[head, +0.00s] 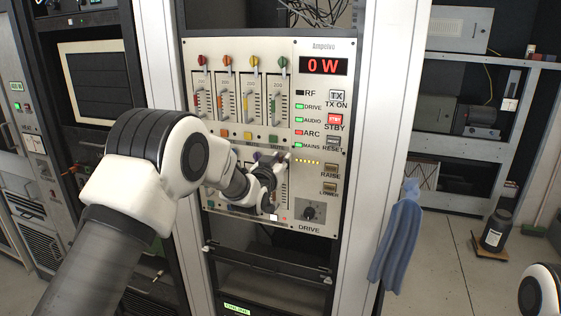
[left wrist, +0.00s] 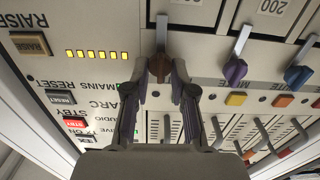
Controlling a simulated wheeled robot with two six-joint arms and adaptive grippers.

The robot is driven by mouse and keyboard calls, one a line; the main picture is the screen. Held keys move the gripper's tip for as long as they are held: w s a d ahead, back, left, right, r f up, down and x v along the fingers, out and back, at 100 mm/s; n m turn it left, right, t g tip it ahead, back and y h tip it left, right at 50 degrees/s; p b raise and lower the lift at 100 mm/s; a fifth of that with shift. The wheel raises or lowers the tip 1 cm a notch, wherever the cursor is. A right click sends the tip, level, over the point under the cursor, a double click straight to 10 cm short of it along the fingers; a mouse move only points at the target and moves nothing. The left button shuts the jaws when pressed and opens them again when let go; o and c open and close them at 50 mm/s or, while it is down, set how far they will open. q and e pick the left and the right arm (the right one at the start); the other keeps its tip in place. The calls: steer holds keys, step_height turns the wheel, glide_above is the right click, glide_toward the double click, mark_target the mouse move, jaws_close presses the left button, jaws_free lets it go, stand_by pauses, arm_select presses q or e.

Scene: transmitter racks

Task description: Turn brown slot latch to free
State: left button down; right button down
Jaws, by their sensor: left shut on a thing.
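The brown slot latch (left wrist: 160,66) shows in the left wrist view, which is upside down. Its knob sits between the fingertips of my left gripper (left wrist: 160,78), which is shut on it. The latch's pale lever points up in that picture, close to straight. In the head view my left gripper (head: 276,168) reaches the lower row of slots on the transmitter panel (head: 320,165), and it largely hides the brown latch there. My right gripper is out of view.
Beside it in the left wrist view are a purple latch (left wrist: 235,70) and a blue latch (left wrist: 297,75), with tilted levers. The upper row has red (head: 201,61), orange (head: 228,61), yellow (head: 255,62) and green (head: 282,63) latches. A blue cloth (head: 398,235) hangs right of the rack.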

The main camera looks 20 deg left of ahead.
arm_select(q)
steer(key=n+b, duration=0.3)
steer(key=shift+a+f+n, duration=0.1)
steer(key=shift+a+n, duration=0.05)
steer(key=shift+n, duration=0.25)
steer(key=n+b, duration=0.3)
steer(key=n, duration=0.1)
steer(key=shift+a+n, duration=0.15)
steer(key=shift+n, duration=0.15)
steer(key=n+b, duration=0.1)
steer(key=n, duration=0.2)
steer(key=n+b, duration=0.1)
steer(key=n, duration=0.2)
steer(key=n+b, duration=0.1)
steer(key=n, duration=0.2)
steer(key=shift+a+f, duration=0.1)
steer(key=shift+f, duration=0.15)
steer(key=c, duration=1)
jaws_free()
steer(key=shift+o, duration=0.2)
steer(key=shift+a, duration=0.1)
steer(key=shift+s, duration=0.1)
